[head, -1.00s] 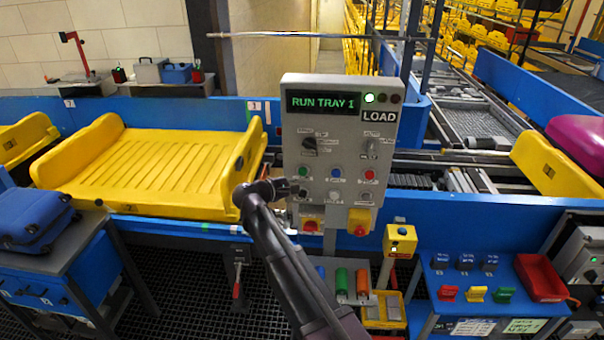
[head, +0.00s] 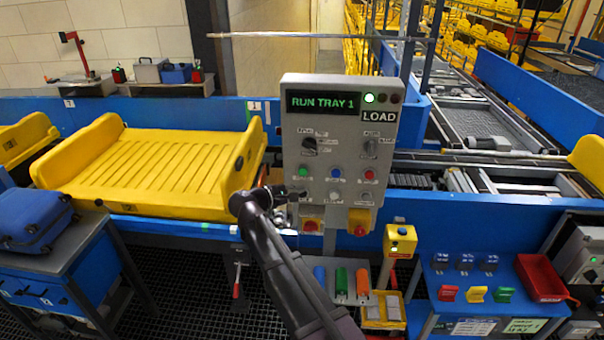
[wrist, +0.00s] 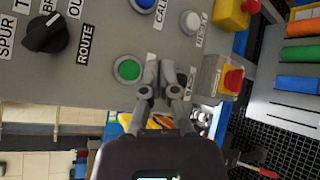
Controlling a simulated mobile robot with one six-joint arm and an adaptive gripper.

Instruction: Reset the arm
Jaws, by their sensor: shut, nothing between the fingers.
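My gripper (head: 294,193) is at the lower left of the grey control panel (head: 335,215), its fingers close to the panel front. In the wrist view my gripper (wrist: 162,84) has its fingers together and empty, just beside the green button (wrist: 127,69). I cannot tell whether the fingertips touch the panel. The panel's display (head: 326,102) reads "RUN TRAY 1", with a green lamp (head: 369,98) lit above the word LOAD. The green button also shows in the head view (head: 303,172), above my fingers.
An empty yellow tray (head: 150,175) stands on the conveyor left of the panel. A blue suitcase (head: 38,220) lies on the bench at left. Red-and-yellow stop buttons (head: 360,229) sit under the panel. Colored tags and a red bin (head: 541,276) are at right.

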